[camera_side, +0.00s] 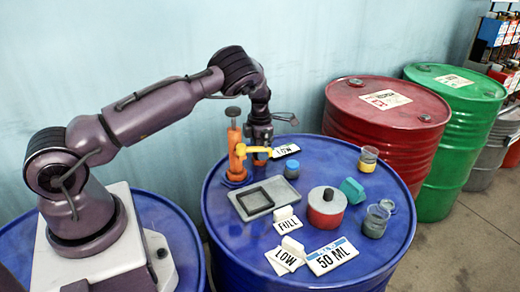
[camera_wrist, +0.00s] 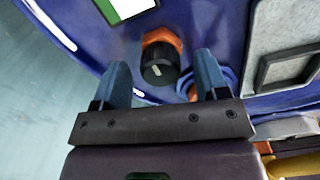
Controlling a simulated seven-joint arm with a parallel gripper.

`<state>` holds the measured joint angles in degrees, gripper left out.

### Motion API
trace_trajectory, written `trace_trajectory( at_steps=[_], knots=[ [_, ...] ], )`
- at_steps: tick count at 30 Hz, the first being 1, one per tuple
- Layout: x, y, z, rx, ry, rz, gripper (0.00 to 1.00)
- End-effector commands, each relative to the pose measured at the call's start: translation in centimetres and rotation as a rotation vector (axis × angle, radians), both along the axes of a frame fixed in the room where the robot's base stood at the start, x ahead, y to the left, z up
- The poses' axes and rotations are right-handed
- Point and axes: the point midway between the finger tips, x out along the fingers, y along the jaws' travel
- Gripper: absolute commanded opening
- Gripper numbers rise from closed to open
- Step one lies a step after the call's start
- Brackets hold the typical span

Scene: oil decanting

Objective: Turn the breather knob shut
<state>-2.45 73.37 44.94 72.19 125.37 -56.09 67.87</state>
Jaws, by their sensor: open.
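The breather knob (camera_wrist: 158,62) is black and round with a short pale mark on its face, and has an orange part behind it, in the wrist view. My gripper (camera_wrist: 161,66) is open, with its two blue fingers apart on either side of the knob in that view. I cannot tell whether either finger touches it. There the gripper largely hides the knob.
A red drum (camera_side: 350,119) and a green drum (camera_side: 460,110) stand to the right.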

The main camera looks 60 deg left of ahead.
Motion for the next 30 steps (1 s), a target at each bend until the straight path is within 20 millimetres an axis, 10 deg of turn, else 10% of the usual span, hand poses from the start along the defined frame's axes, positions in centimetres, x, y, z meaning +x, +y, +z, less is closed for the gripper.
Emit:
trace_trajectory(
  at_steps=[12,18,30],
  knots=[
    [0.00,-0.01,-0.84,0.000,-0.001,0.000,0.65],
    [0.00,-0.01,-0.82,0.000,-0.001,0.000,0.19],
    [0.01,0.00,-0.80,0.000,-0.001,0.059,0.18]
  ],
)
